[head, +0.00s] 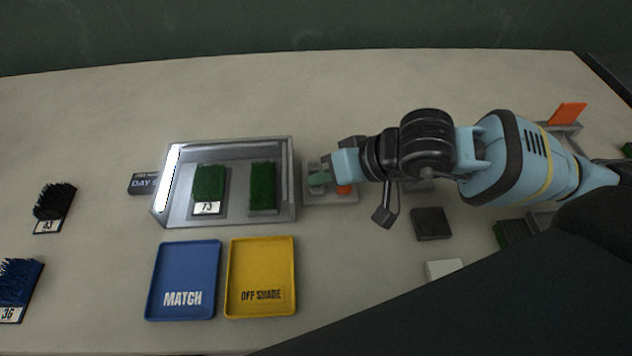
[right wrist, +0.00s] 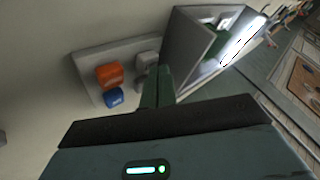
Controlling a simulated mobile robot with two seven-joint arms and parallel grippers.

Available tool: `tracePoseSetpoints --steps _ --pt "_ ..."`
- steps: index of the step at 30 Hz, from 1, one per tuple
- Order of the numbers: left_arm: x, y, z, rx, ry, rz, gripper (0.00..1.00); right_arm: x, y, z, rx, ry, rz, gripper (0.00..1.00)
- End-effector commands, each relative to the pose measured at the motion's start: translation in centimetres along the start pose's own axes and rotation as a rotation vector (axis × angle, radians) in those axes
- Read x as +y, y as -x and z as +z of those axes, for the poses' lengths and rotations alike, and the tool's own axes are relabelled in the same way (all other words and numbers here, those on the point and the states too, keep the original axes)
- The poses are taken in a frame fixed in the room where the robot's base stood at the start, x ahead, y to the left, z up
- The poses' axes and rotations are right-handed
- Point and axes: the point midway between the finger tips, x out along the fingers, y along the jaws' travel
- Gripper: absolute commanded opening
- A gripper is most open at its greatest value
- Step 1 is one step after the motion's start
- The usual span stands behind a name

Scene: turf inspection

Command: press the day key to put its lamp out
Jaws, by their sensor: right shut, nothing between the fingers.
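The key panel (head: 347,199) is a light grey plate just right of the light booth (head: 226,220). In the right wrist view the plate (right wrist: 92,58) carries an orange key (right wrist: 109,74), a blue key (right wrist: 114,97) and a grey key (right wrist: 147,59). I cannot read which is the day key. My right gripper (head: 318,180) is shut and empty over the panel; in the wrist view its fingertips (right wrist: 160,72) are beside the grey key and partly hide it. I cannot tell whether they touch. A white tube lamp (head: 169,178) glows in the booth. My left gripper is out of view.
Two green turf samples (head: 209,184) stand in the booth, one tagged 73. A dark sign (head: 143,183) reading DAY is left of it. A blue MATCH tray (head: 183,280) and yellow OFF SHADE tray (head: 262,278) lie in front. The table behind the booth is clear.

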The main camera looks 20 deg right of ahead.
Motion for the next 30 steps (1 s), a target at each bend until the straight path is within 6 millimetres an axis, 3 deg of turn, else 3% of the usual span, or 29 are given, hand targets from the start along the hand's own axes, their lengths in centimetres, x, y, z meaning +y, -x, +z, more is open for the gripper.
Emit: tracePoseSetpoints --steps 21,30 --pt "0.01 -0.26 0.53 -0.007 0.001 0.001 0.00 0.24 -0.33 0.26 -0.001 0.000 0.001 0.00" --pt "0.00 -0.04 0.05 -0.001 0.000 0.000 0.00 -0.34 0.44 -0.33 0.001 0.001 -0.001 0.00"
